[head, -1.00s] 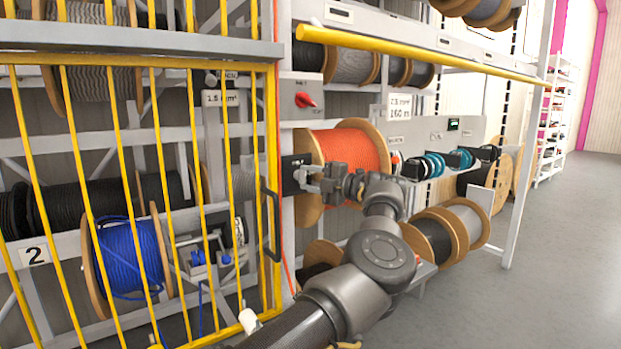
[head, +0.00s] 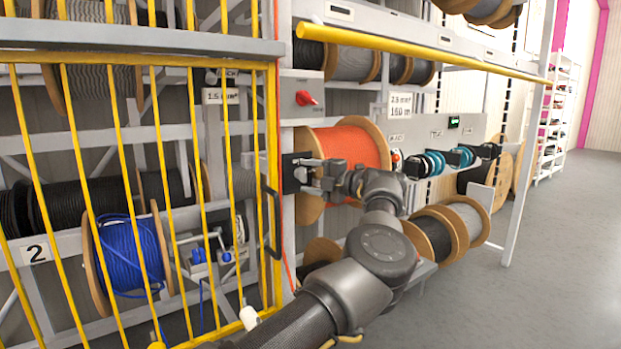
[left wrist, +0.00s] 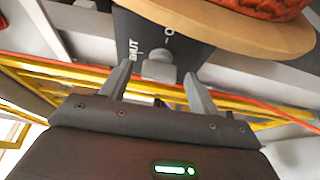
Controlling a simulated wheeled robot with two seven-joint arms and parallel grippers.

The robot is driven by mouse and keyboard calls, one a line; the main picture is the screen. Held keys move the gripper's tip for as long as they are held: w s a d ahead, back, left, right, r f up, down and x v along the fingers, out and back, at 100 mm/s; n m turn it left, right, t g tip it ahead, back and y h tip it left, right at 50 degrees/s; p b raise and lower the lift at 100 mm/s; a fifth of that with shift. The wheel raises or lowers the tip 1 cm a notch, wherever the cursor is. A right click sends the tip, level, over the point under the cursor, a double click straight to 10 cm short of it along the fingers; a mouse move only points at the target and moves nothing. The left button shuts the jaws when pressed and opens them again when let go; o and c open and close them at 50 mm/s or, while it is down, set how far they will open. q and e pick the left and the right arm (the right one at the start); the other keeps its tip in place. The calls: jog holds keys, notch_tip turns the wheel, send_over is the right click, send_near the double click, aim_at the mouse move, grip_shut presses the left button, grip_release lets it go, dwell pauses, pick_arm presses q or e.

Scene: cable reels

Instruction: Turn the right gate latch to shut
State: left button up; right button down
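In the head view the dark plate (head: 291,172) sits on the post just right of the yellow barred gate (head: 272,130). My left gripper (left wrist: 157,85) is open, its two fingers on either side of the knob with gaps showing. In the head view my left gripper (head: 308,173) is at the plate and hides the knob. The knob's exact turn is hard to tell. My right gripper is not in view.
An orange cable reel (head: 350,150) stands close behind my left wrist. A red rotary switch (head: 305,98) is above the plate. A black gate handle (head: 270,222) is below left. A yellow rail (head: 420,56) runs overhead. Open floor (head: 555,250) lies to the right.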

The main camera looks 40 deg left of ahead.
pick_arm(q)
jog(key=shift+d, duration=0.1)
jog(key=w+d+b, duration=0.1)
jog(key=d, duration=0.9)
jog(key=shift+d+b, duration=0.35)
jog(key=shift+b, duration=0.05)
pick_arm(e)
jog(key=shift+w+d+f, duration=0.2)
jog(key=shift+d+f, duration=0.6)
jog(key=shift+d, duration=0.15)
pick_arm(q)
jog(key=shift+r, duration=0.1)
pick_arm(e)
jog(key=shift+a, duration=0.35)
